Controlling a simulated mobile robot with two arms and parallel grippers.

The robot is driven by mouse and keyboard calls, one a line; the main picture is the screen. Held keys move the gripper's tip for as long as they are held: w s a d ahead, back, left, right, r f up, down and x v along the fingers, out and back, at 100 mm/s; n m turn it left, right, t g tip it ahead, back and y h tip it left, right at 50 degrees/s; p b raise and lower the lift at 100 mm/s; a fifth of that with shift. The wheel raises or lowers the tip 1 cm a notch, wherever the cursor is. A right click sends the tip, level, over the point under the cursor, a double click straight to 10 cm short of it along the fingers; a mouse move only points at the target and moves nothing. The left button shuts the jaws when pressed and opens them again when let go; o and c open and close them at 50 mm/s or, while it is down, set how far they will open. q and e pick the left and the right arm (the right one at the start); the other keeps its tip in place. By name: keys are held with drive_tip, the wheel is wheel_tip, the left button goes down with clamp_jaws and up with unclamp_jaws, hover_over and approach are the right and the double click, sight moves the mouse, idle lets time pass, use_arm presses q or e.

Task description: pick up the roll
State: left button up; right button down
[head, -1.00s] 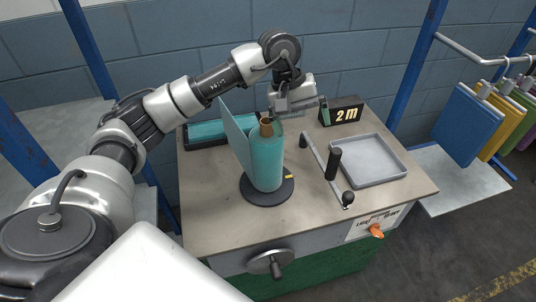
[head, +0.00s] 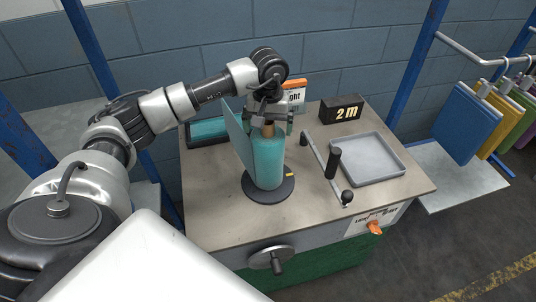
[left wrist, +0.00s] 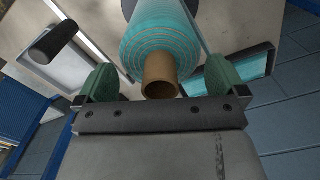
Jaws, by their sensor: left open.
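The roll (head: 265,163) is teal cloth wound on a brown cardboard core, standing upright on a round black base on the table. A flat teal flap of cloth (head: 238,140) stands along its left side. My left gripper (head: 274,122) is just above the roll's top, by the core. In the left wrist view the roll's end (left wrist: 160,45) and the hollow core (left wrist: 161,76) show between the green-padded fingers of the left gripper (left wrist: 160,80), which are open, one on each side of the core. My right gripper is not in view.
A grey tray (head: 366,160) and a lever with black knobs (head: 333,163) are to the right of the roll. A black "2 m" block (head: 341,110) stands behind. A dark trough with teal cloth (head: 207,131) lies at the back left.

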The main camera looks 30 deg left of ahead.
use_arm(q)
drive_tip(key=shift+f, duration=0.85)
drive_tip(key=shift+r, duration=0.1)
drive_tip(key=c, duration=1.2)
